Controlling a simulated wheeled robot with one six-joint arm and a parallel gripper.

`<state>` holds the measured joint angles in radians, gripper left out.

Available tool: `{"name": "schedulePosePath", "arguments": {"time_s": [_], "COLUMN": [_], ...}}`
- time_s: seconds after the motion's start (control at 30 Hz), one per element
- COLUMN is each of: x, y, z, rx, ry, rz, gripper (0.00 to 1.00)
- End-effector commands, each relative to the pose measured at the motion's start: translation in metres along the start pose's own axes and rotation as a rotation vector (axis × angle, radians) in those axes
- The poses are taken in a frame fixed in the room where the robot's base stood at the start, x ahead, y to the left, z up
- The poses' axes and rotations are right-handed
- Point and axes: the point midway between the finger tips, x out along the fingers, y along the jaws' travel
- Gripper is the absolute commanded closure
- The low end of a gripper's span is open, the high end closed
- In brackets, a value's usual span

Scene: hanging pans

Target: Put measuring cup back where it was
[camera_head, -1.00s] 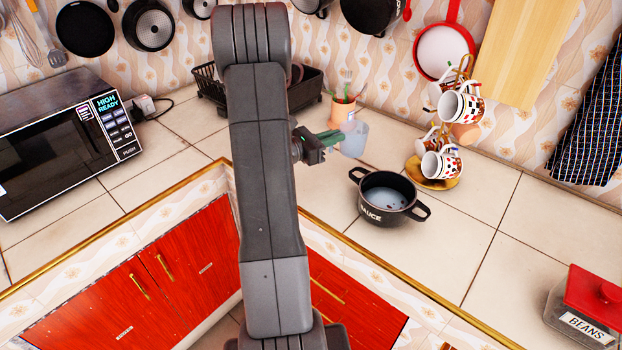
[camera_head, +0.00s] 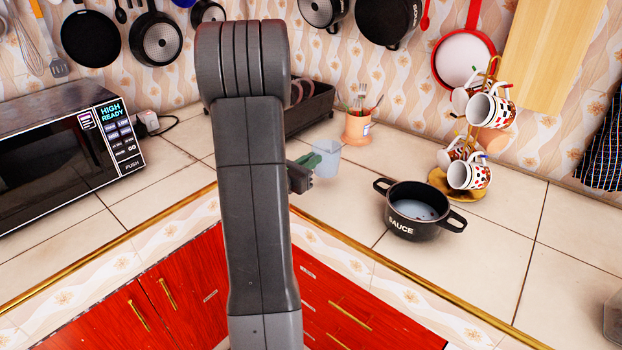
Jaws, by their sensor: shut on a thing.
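The measuring cup (camera_head: 326,160) is pale, translucent and bluish. It is just left of centre on the picture's right half, over the tiled counter. My gripper (camera_head: 311,163) is shut on the cup's left side, with green finger parts showing. Part of my gripper is hidden behind my grey arm. I cannot tell whether the cup touches the counter. A black sauce pot (camera_head: 416,210) with liquid in it stands to the right of the cup, apart from it.
A utensil pot (camera_head: 358,127) and a dark rack (camera_head: 310,108) stand behind the cup. A mug tree with mugs (camera_head: 469,172) stands at the right. A microwave (camera_head: 70,135) is at the left. Pans hang on the wall. The counter (camera_head: 340,200) in front of the cup is clear.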

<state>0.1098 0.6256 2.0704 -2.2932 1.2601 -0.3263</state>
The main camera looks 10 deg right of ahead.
Motion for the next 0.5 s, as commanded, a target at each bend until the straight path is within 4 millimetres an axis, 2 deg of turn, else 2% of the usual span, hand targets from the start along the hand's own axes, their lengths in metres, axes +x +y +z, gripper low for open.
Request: {"name": "schedulePosePath", "arguments": {"time_s": [0.17, 0.4, 0.5], "x": [0.000, 0.001, 0.000], "y": [0.000, 0.000, 0.000], "z": [-0.013, -0.043, -0.047], "rx": [-0.001, -0.001, 0.000], "ry": [0.001, 0.001, 0.000], "rz": [-0.001, -0.002, -0.001], "gripper": [1.00, 1.00, 1.00]}}
